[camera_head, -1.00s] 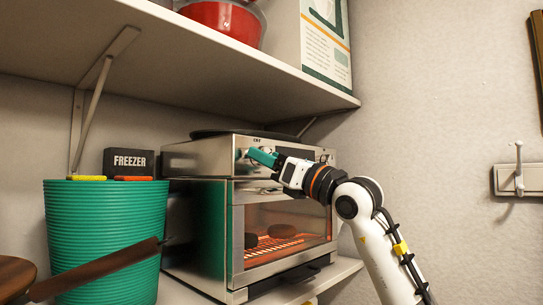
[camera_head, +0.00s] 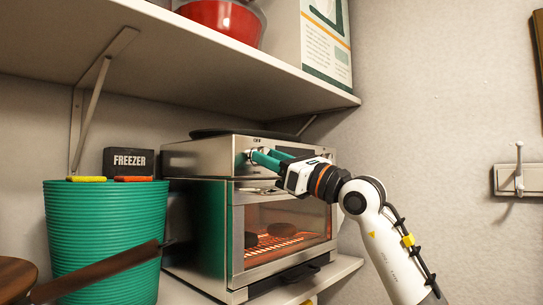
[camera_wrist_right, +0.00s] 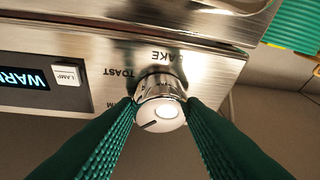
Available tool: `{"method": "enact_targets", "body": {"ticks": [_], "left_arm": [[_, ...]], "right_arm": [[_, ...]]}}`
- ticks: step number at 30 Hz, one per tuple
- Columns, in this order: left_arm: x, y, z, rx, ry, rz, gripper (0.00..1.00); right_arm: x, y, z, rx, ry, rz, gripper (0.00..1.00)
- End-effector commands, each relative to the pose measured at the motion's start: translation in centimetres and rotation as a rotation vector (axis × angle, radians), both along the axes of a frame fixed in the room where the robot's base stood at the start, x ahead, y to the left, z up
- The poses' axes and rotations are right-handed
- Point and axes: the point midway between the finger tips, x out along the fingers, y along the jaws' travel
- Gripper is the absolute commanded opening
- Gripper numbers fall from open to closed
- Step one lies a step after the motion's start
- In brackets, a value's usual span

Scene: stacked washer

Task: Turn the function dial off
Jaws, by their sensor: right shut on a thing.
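The toaster oven (camera_head: 200,158) stands on the lower shelf, with its heating rack glowing orange. Its function dial (camera_wrist_right: 160,108) is a chrome knob with a pale face and a dark pointer mark, between printed labels including TOAST and BAKE, upside down in the wrist view. The pointer mark lies toward the lower left there. In the head view the dial (camera_head: 247,156) sits under an OFF label and is partly hidden by the fingers. My right gripper (camera_head: 262,157) is shut on the dial, one green finger on each side. My left gripper is not in view.
A green ribbed bin (camera_head: 100,240) and a black FREEZER box (camera_head: 129,162) stand left of the oven. A brown handle (camera_head: 105,270) crosses in front of the bin. An upper shelf (camera_head: 200,65) hangs above. A lamp button (camera_wrist_right: 65,74) and lit display (camera_wrist_right: 24,73) sit beside the dial.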

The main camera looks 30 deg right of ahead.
Motion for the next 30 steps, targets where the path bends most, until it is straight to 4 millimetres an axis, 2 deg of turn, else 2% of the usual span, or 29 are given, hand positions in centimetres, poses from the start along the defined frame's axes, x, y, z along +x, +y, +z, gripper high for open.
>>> {"method": "enact_targets", "body": {"ticks": [18, 30], "left_arm": [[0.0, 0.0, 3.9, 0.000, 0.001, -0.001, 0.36], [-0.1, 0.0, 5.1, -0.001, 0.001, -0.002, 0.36]], "right_arm": [[0.1, -0.2, 0.6, -0.526, -0.184, 0.002, 0.14], [0.1, -0.3, 0.5, -0.733, -0.256, 0.000, 0.14]]}}
